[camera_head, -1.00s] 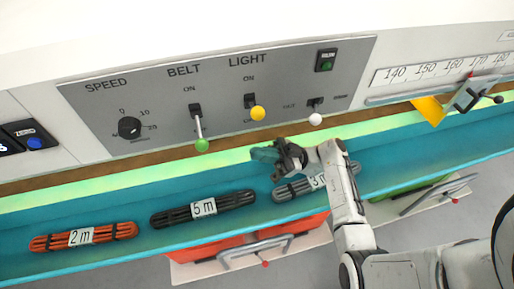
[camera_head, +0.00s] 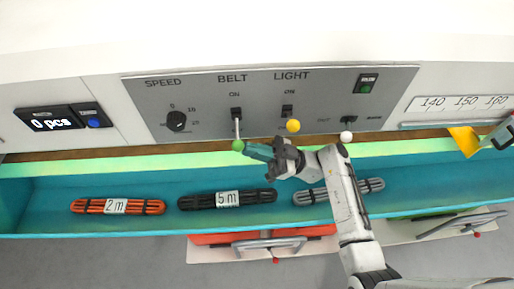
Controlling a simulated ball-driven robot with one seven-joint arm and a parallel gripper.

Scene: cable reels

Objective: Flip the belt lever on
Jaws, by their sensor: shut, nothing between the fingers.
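The belt lever (camera_head: 238,128) is on the grey panel (camera_head: 205,92) under the word BELT. Its shaft points down and ends in a green ball knob (camera_head: 238,145). ON is printed above its slot. My gripper (camera_head: 252,150) is shut and empty, with its teal fingertips pointing left. The tips are right beside the green knob on its right and slightly below. I cannot tell whether they touch it.
A light lever with a yellow knob (camera_head: 293,126) and a lever with a white knob (camera_head: 346,136) are to the right. A SPEED dial (camera_head: 176,121) is to the left. An orange coil (camera_head: 88,206), a black coil (camera_head: 190,202) and a grey coil (camera_head: 372,185) lie in the teal trough (camera_head: 40,214).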

